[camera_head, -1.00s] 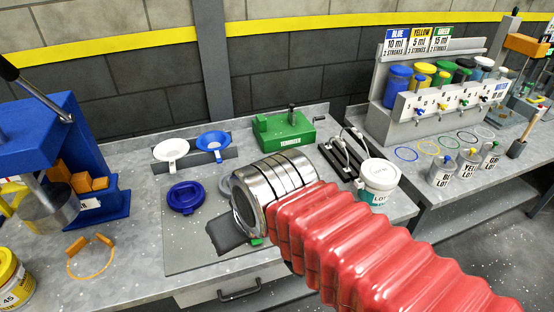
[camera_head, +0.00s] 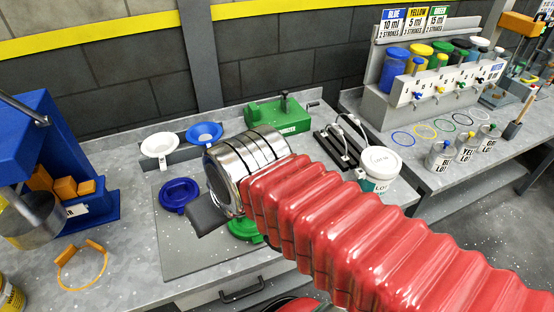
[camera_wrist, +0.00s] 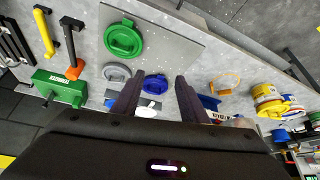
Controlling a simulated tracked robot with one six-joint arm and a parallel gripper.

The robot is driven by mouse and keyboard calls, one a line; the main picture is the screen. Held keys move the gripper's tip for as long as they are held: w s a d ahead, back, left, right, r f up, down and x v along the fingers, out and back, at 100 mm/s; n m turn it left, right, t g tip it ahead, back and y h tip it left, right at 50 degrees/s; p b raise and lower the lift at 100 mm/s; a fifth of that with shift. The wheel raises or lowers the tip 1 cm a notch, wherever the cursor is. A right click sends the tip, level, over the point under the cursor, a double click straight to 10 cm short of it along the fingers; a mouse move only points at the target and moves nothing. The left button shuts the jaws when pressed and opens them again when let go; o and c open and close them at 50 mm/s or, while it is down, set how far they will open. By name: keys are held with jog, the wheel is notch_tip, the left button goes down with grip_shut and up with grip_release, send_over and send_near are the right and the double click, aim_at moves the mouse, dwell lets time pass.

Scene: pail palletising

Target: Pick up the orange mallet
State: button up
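In the wrist view a tool with a dark handle and an orange block at one end (camera_wrist: 75,69), which looks like the orange mallet, lies on the bench beside the green machine. It does not show in the head view, where my arm covers that area. My gripper (camera_wrist: 159,80) is open and empty, its two dark fingers apart above the bench. The blue lid (camera_wrist: 155,83) shows below and between them. In the head view my gripper (camera_head: 206,215) is a dark shape over the grey mat.
A yellow-handled tool with a black end (camera_wrist: 45,30) lies beside the mallet. A green lid (camera_wrist: 123,40) and the blue lid (camera_head: 179,194) are on the mat. The green machine (camera_head: 280,117), a black rack (camera_head: 338,152) and a white-lidded pail (camera_head: 380,165) stand nearby.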

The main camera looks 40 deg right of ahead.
jog(key=w+d+f+m+y, duration=0.2)
jog(key=w+d+f+m, duration=0.3)
jog(key=m, duration=0.7)
jog(key=w+d+f+m+y, duration=0.2)
jog(key=w+d+f+m, duration=0.1)
jog(key=d+m, duration=0.65)
jog(key=s+d+f+m+t, duration=0.1)
jog(key=d+f+m+t, duration=0.1)
jog(key=d+m, duration=0.8)
jog(key=d+f+m+t+h, duration=0.1)
jog(key=d+f+m+t, duration=0.2)
jog(key=d+m, duration=0.7)
notch_tip(320, 180, down, 2)
jog(key=shift+s+f+h, duration=0.2)
jog(key=shift+s+h, duration=0.1)
jog(key=shift+s, duration=0.1)
jog(key=shift+w+a+m, duration=0.1)
jog(key=shift+m, duration=0.15)
jog(key=x, duration=0.8)
jog(key=shift+w+a+f, duration=0.1)
jog(key=shift+w+f, duration=0.05)
jog(key=shift+f, duration=0.05)
